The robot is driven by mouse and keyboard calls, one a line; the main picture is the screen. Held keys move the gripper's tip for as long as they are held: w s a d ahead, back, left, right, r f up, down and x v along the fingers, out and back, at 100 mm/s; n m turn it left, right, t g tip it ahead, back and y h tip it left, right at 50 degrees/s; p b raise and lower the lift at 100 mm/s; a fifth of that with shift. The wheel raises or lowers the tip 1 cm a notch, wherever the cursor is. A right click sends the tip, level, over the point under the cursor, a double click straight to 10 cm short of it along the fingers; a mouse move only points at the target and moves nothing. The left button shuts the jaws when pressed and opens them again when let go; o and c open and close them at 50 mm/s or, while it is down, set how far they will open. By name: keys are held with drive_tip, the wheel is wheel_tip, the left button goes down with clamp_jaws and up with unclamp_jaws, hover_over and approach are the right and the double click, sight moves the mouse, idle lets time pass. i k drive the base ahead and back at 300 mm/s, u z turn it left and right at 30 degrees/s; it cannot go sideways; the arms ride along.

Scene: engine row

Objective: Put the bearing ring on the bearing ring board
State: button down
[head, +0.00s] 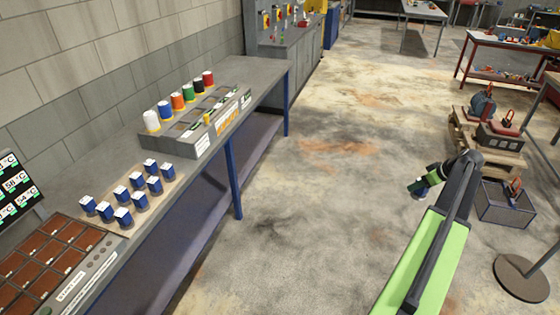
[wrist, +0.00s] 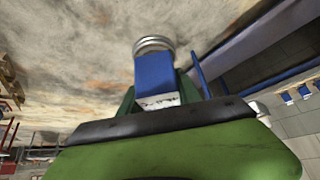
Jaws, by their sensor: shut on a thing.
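The bearing ring (wrist: 153,75) shows in the wrist view as a blue block with a worn white end face and a silver metal ring at its far end. My gripper (head: 420,186), at the end of the green arm, is shut on it, over open floor at the right of the head view. The held piece is small and partly hidden there. A tan board (head: 107,198), which seems to be the bearing ring board, lies on the bench at left, well away from my gripper. Several blue blocks with white tops stand on it in rows.
The bench (head: 245,72) runs along the left wall. It also carries a grey rack (head: 233,92) with coloured spools and a brown compartment tray (head: 45,265). A wire basket (head: 503,206) and a pallet (head: 490,150) stand at right. The floor between is clear.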

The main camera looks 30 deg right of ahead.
sight(110, 197)
drive_tip(key=u, duration=0.55)
drive_tip(key=i, duration=0.6)
drive_tip(key=u, duration=1.05)
drive_tip(key=i, duration=1.25)
drive_tip(key=u, duration=0.5)
